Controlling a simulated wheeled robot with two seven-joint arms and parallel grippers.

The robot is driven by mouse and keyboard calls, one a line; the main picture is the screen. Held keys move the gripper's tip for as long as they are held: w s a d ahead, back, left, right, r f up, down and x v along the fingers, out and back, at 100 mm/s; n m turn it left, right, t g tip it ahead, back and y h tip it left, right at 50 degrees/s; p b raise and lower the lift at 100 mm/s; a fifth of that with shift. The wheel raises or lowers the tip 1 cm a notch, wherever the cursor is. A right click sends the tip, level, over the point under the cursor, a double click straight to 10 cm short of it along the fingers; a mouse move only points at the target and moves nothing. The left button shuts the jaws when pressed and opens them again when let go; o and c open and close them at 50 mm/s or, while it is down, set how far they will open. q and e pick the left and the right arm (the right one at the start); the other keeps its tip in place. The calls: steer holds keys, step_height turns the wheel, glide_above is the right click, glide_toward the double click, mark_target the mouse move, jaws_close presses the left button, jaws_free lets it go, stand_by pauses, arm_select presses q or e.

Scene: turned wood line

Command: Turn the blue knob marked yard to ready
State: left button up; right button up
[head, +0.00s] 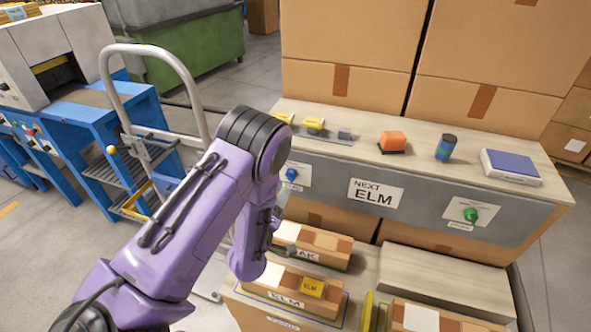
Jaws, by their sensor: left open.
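The blue knob (291,174) sits on a white plate on the grey front panel of the bench, left of a sign reading NEXT ELM. The small lettering at the knob is too small to read, so I cannot tell its setting. My purple left arm comes in from the left. My left gripper (279,236) is open, below and slightly left of the blue knob and apart from it, partly hidden by its own wrist. My right gripper is not in view.
A green knob (470,214) is on the panel's right. A hand truck (186,78) stands at left. Large boxes (352,45) rise behind the bench.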

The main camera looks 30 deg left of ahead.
mark_target(288, 179)
arm_select(q)
steer(key=w, duration=0.1)
steer(key=w+a+p, duration=0.1)
steer(key=w+r, duration=0.1)
steer(key=w, duration=0.1)
steer(key=shift+a+p, duration=0.25)
steer(key=shift+p, duration=0.1)
steer(key=x, duration=0.2)
steer(key=f+x, duration=0.1)
steer(key=x, duration=0.1)
steer(key=shift+w+p, duration=0.3)
steer(key=shift+s+r, duration=0.15)
steer(key=c, duration=1)
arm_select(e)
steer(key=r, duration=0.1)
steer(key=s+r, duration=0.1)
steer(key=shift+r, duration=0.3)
